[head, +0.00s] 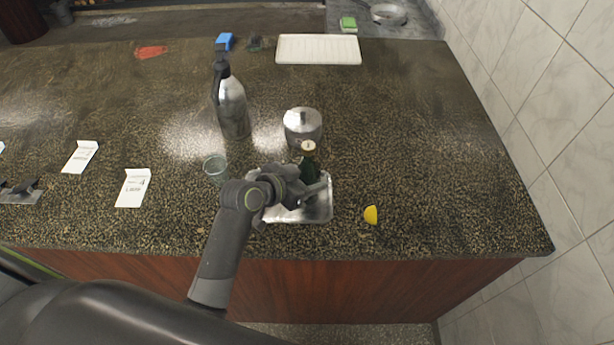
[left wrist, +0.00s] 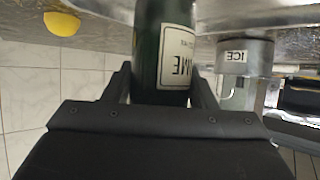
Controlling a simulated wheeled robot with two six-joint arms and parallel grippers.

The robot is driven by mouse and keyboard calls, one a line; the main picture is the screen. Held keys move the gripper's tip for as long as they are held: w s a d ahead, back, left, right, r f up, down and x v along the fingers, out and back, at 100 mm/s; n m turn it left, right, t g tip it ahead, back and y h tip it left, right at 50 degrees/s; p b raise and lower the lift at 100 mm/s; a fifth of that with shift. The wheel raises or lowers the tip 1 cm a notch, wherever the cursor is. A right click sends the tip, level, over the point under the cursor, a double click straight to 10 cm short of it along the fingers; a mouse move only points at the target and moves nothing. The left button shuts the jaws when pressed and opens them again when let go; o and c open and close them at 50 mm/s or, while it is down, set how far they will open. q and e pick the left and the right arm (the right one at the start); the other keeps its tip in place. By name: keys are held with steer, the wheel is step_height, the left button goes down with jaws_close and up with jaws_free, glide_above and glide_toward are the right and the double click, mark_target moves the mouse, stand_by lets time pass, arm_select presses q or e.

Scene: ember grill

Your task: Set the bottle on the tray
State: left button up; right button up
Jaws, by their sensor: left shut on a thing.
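The dark green bottle (head: 309,165) stands close to upright over the small silver tray (head: 318,208), with its pale cap facing up. My left gripper (head: 308,185) is around the bottle from the front. In the left wrist view the bottle (left wrist: 163,45), with a white label, sits between the two fingers of my left gripper (left wrist: 163,88). The arm and gripper cover much of the tray and the bottle's base, so I cannot tell whether the base touches the tray. My right gripper is not in view.
A silver ice bucket (head: 303,128) stands just behind the bottle. A glass (head: 215,168) stands left of the tray, and a yellow lemon piece (head: 371,215) lies to its right. A metal pump bottle (head: 232,105) stands behind left. The counter's right side is clear.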

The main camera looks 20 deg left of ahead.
arm_select(q)
steer(key=shift+f, duration=0.1)
steer(key=o, duration=1.3)
steer(key=shift+b+v, duration=0.85)
steer(key=shift+v, duration=5.2)
